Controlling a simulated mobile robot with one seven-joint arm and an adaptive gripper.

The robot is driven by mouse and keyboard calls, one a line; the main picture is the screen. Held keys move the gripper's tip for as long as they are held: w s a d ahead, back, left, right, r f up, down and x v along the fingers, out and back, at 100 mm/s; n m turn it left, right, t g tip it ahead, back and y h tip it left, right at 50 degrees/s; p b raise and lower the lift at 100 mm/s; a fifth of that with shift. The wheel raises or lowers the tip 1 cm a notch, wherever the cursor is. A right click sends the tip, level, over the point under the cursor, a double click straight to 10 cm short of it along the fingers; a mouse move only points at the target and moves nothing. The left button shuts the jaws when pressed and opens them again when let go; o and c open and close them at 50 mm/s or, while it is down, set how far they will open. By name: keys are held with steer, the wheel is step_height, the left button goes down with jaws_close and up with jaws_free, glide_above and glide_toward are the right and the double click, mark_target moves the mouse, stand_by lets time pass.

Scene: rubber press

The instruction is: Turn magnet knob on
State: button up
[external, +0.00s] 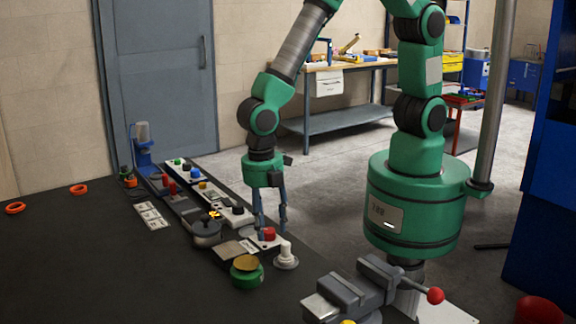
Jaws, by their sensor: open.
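My green arm reaches down from above, and my gripper (272,226) points downward with its two fingers apart. The fingertips are low, at a red knob (269,234) on a small pale plate at the near end of the control panels. One finger shows at the left of the red knob and the other at its right. I cannot tell whether either finger touches it. A black knob (238,209) sits on the white panel (222,213) just left of the gripper. No readable label shows which knob is the magnet knob.
A white knob (286,255) stands close to the right of the gripper. A green and yellow button (247,271) and a grey round device (206,231) are nearby. A grey vise (358,287) stands at the front right. The dark tabletop (110,270) is mostly clear at left.

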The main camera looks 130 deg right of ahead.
steer(key=shift+f, duration=0.4)
steer(key=c, duration=1.2)
